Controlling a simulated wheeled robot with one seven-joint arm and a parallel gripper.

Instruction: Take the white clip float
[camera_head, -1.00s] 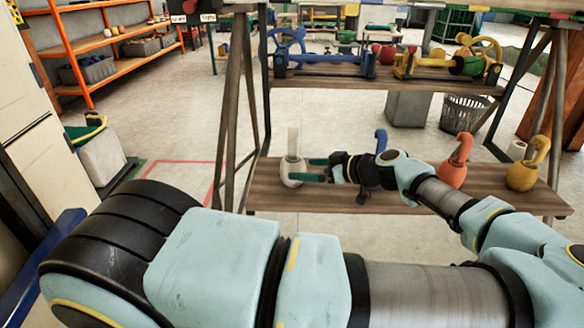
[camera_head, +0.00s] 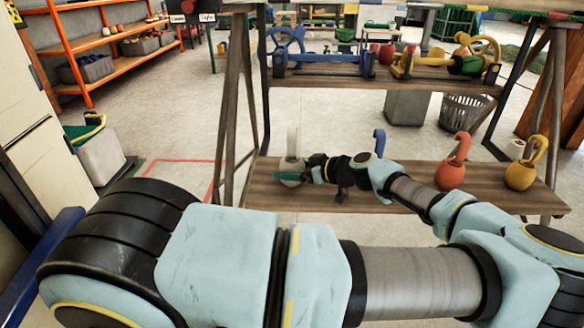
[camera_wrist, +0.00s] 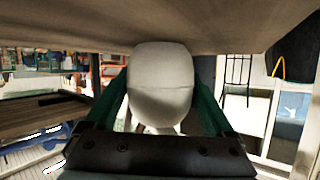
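The white clip float (camera_head: 292,143) stands upright at the left end of the lower wooden shelf, its loop on top. In the wrist view, the picture is upside down and its rounded body (camera_wrist: 160,80) fills the middle. My gripper (camera_head: 290,176) is low at the float, its green fingers around the body. In the wrist view, my gripper (camera_wrist: 161,85) has one finger along each side of the float. The fingers look open; whether they touch the float is not clear. The far finger is partly hidden in the head view.
On the same shelf (camera_head: 400,203), a blue clip float (camera_head: 379,142) stands behind my arm, with an orange one (camera_head: 452,165) and a yellow one (camera_head: 525,168) to the right. Wooden frame legs (camera_head: 228,115) stand at the left. An upper shelf (camera_head: 390,84) holds blue and yellow gear.

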